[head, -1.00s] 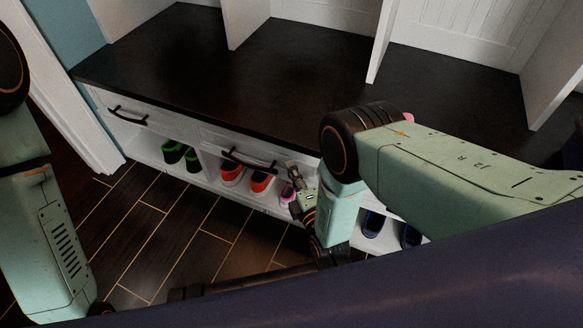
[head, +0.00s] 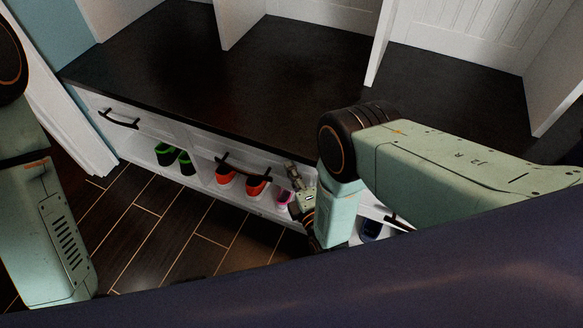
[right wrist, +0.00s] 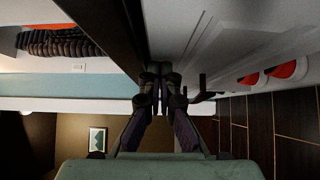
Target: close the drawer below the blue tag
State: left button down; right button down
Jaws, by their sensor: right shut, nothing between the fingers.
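A white bench unit with a dark top (head: 215,85) has a left drawer with a black handle (head: 118,119) and a middle drawer with a black handle (head: 243,167). Another dark handle (head: 398,221) shows partly behind my right arm. I see no blue tag. How far each drawer stands out is hard to tell. My right gripper (head: 293,172) is shut and empty, close to the bench front just right of the middle handle. In the right wrist view its fingertips (right wrist: 160,74) are together near the white front (right wrist: 215,45); contact cannot be told. My left gripper is out of view.
Green-black shoes (head: 174,158), red shoes (head: 256,186), a pink shoe (head: 284,198) and a dark blue shoe (head: 371,230) sit in cubbies below the drawers. White dividers (head: 375,45) rise from the bench top. The dark plank floor (head: 150,230) in front is clear.

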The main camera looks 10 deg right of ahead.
jog(key=shift+s+r, duration=0.1)
jog(key=shift+r, duration=0.05)
dwell(0.3)
jog(key=shift+w+d+r+b, duration=0.2)
jog(key=shift+w+d+b, duration=0.15)
jog(key=shift+w+d, duration=0.75)
jog(key=s, duration=0.9)
jog(key=shift+f, duration=0.3)
